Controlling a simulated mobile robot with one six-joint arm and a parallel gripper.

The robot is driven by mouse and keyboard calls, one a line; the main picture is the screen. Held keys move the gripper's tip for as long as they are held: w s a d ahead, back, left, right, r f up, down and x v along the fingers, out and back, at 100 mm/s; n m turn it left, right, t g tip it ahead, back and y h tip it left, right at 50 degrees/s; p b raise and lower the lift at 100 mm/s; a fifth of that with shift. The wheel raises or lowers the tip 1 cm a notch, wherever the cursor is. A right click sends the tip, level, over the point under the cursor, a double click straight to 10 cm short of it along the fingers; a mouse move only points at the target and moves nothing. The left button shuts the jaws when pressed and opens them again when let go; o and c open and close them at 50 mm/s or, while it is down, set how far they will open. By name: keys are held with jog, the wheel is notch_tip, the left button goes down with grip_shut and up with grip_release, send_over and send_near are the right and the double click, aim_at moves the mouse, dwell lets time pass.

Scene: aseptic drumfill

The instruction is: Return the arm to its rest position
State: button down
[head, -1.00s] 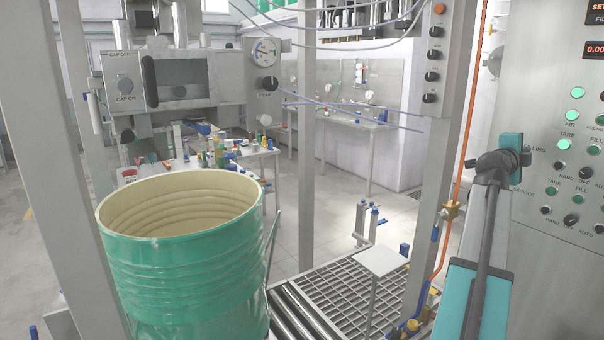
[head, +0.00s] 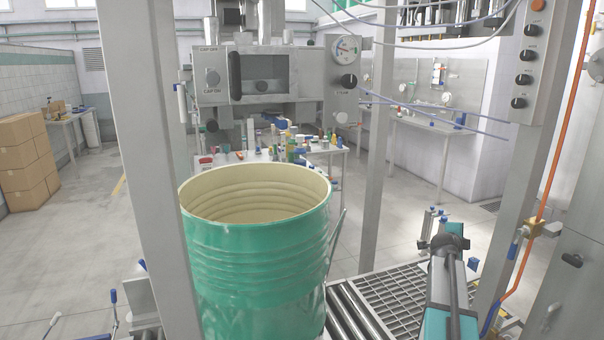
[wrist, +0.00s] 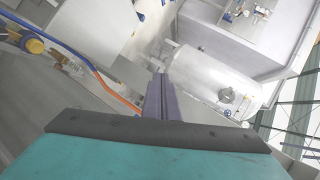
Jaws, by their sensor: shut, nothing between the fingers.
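My arm (head: 447,285) rises from the bottom right of the head view, in teal and grey, over the metal grating. Its gripper cannot be made out in the head view. In the wrist view my gripper (wrist: 158,97) shows as dark grey-purple fingers closed together, with nothing between them. The fingers point out over a floor area with a large silver tank beyond. Nothing is seen touching the gripper.
An open green drum (head: 255,255) stands left of my arm, beside rollers (head: 350,310) and a grating (head: 395,295). Steel posts (head: 150,150) frame the station. An orange hose (head: 565,140) runs down at right. A cluttered table (head: 320,148) stands behind; open floor lies at left.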

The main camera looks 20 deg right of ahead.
jog(key=w+a+f+n+g+y, duration=0.1)
jog(key=a+f+n+y, duration=0.2)
jog(key=a+f, duration=1.15)
jog(key=w+a+f+n+y, duration=0.2)
jog(key=a+f+n+y, duration=0.1)
jog(key=a+f, duration=1.2)
jog(key=s+a+f+n+g+y, duration=0.3)
jog(key=s+a+f+n+g, duration=0.45)
jog(key=s+a+f, duration=1.55)
jog(key=s+a+n+g+y, duration=0.1)
jog(key=s+a+n, duration=0.3)
jog(key=s, duration=0.5)
jog(key=s+a+n+g+y, duration=0.1)
jog(key=s+a+n, duration=0.3)
jog(key=s+n, duration=0.5)
jog(key=shift+a+f+g, duration=0.15)
jog(key=shift+f+g, duration=0.05)
jog(key=shift+g, duration=0.65)
